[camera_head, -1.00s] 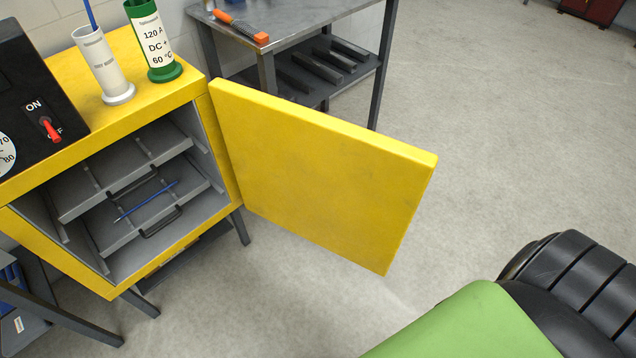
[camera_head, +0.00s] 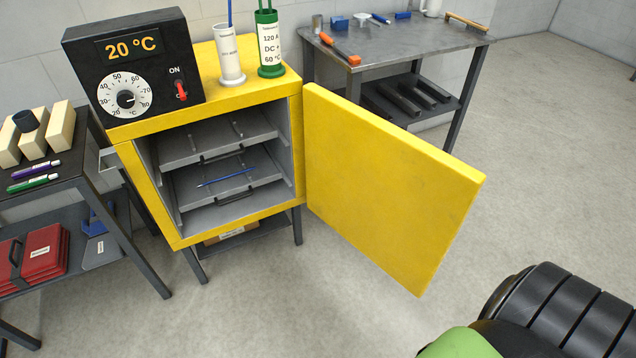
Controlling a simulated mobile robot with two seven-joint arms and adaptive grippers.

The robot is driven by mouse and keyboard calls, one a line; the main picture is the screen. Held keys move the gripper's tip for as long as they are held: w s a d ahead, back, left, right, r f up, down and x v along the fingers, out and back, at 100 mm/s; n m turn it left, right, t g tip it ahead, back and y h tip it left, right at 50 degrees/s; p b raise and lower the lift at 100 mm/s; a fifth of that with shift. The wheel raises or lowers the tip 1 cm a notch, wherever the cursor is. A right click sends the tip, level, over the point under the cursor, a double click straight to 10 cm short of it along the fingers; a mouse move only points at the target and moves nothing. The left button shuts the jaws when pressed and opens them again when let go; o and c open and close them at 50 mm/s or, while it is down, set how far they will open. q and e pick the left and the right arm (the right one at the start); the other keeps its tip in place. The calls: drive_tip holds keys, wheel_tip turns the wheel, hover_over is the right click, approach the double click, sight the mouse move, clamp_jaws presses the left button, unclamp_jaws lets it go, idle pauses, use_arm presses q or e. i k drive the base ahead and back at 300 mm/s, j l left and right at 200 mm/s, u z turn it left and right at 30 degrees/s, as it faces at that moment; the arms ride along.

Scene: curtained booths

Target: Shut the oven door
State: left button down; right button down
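The yellow oven (camera_head: 152,190) stands left of centre on dark legs, its front open. Its yellow door (camera_head: 385,185) is swung wide open on the right-hand side, reaching out toward me. Inside are grey pull-out racks (camera_head: 218,145) with dark handles, and a thin blue rod (camera_head: 226,177) lies on the lower one. The black control box (camera_head: 135,70) on top reads 20 °C, with a dial and a red switch beside ON. A green and black part of my arm shows at the lower right, apart from the door. Neither gripper is in view.
A white holder (camera_head: 229,68) and a green holder (camera_head: 269,50) stand on the oven. A metal table (camera_head: 410,50) with tools is behind the door. A dark shelf (camera_head: 50,185) with blocks, markers and red cases is at left. The floor before the door is clear.

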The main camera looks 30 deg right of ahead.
sight(403, 201)
drive_tip(key=l+u, duration=0.4)
drive_tip(key=l, duration=0.35)
drive_tip(key=k+l+u, duration=0.1)
drive_tip(key=l+u, duration=0.25)
drive_tip(key=l, duration=0.35)
drive_tip(key=k+l, duration=0.1)
drive_tip(key=l, duration=1.1)
drive_tip(key=k+l, duration=0.15)
drive_tip(key=l, duration=0.45)
drive_tip(key=k+l, duration=0.1)
drive_tip(key=l, duration=0.45)
